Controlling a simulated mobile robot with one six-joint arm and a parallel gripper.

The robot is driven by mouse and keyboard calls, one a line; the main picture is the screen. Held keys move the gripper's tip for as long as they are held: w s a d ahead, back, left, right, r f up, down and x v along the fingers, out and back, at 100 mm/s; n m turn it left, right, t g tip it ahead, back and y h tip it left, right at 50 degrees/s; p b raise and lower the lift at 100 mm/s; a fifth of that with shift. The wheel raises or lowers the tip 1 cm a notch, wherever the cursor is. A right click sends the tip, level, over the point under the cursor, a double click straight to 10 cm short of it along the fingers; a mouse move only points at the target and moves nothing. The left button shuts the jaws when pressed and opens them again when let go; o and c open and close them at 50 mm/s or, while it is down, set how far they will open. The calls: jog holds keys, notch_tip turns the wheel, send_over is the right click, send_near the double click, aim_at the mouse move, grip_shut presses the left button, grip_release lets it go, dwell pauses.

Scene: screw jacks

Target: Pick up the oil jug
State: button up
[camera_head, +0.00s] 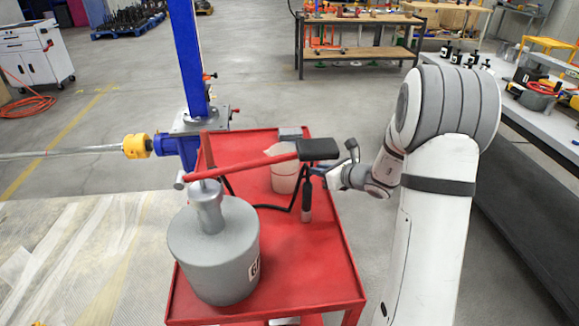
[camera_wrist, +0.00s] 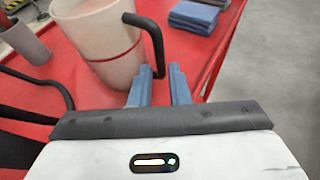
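The oil jug appears to be the whitish translucent container with a red band and a black hooked handle. It stands upright on the red cart top, large in the wrist view (camera_wrist: 108,45) and partly hidden behind a lever in the head view (camera_head: 284,180). My gripper has two blue fingers with a gap between them in the wrist view (camera_wrist: 161,80); it is open and holds nothing visible. The lower end of the jug's handle shows just beyond the gap, close to the left finger. Contact cannot be told. In the head view my gripper (camera_head: 318,172) is right of the jug, partly hidden.
A large grey canister (camera_head: 213,255) stands at the red cart's (camera_head: 300,285) front left. A red lever (camera_head: 245,164) with a black end (camera_head: 318,149) crosses above the cart. A black hose runs beside the jug. Folded blue cloths (camera_wrist: 195,15) lie behind. A blue post (camera_head: 190,60) stands left.

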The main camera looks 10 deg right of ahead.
jog(key=x, duration=0.6)
jog(key=shift+w+a+r, duration=0.1)
jog(key=shift+r, duration=0.1)
jog(key=shift+c, duration=0.3)
grip_shut()
jog(key=shift+r, duration=0.1)
